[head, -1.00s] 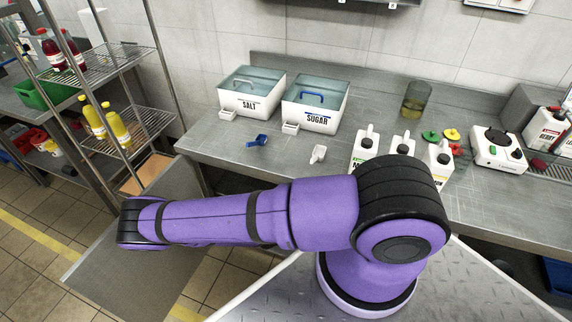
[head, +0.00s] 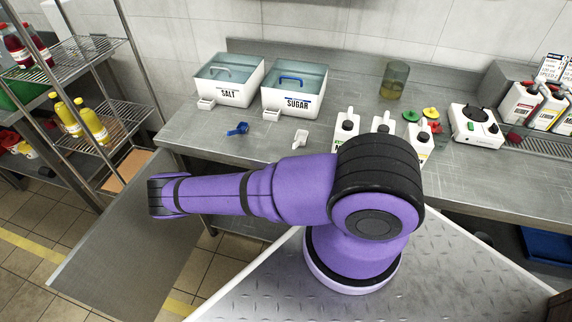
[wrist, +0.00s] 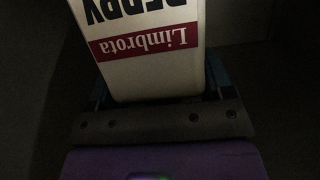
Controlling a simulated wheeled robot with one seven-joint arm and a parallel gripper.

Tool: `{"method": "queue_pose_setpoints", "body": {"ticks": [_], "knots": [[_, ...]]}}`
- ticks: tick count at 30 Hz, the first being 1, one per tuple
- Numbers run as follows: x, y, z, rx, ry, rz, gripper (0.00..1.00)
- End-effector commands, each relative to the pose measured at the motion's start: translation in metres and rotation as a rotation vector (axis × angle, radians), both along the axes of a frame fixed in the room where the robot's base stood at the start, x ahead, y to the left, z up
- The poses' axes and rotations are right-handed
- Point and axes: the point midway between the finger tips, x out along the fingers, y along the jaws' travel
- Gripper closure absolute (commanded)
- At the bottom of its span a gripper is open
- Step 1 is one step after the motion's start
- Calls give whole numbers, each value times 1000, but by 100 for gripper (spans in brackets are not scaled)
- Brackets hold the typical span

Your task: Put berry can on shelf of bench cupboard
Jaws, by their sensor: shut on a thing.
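The berry can (wrist: 150,75) fills the middle of the wrist view. It is white with a dark red band reading Limbrota and black lettering, upside down in the picture. My gripper (wrist: 158,90) is shut on it, one blue-grey finger at each side. The surroundings in the wrist view are very dark, and no shelf can be made out. In the head view my purple arm reaches left along the front of the bench (head: 185,137); my gripper and the can are hidden there. A grey panel (head: 115,245), seemingly the open cupboard door, stands out at the bench's left end.
On the bench are the salt box (head: 228,96), the sugar box (head: 291,103), scoops, white bottles (head: 346,125), a glass jar (head: 395,80) and a white device (head: 476,127). A wire rack (head: 85,60) with bottles stands at the left. Floor shows beyond the panel.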

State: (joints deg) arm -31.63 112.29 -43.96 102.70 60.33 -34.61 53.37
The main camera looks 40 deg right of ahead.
Motion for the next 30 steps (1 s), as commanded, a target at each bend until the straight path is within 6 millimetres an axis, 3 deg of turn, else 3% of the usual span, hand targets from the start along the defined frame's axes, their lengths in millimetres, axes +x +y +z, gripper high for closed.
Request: {"method": "queue_pose_setpoints", "body": {"ticks": [6, 17, 29, 30], "knots": [[6, -10, -1, -1, 0, 1, 100], [6, -10, -32, -2, -1, 2, 100], [6, -10, -35, -2, -1, 1, 100], [5, -9, -37, 0, 0, 0, 21]]}}
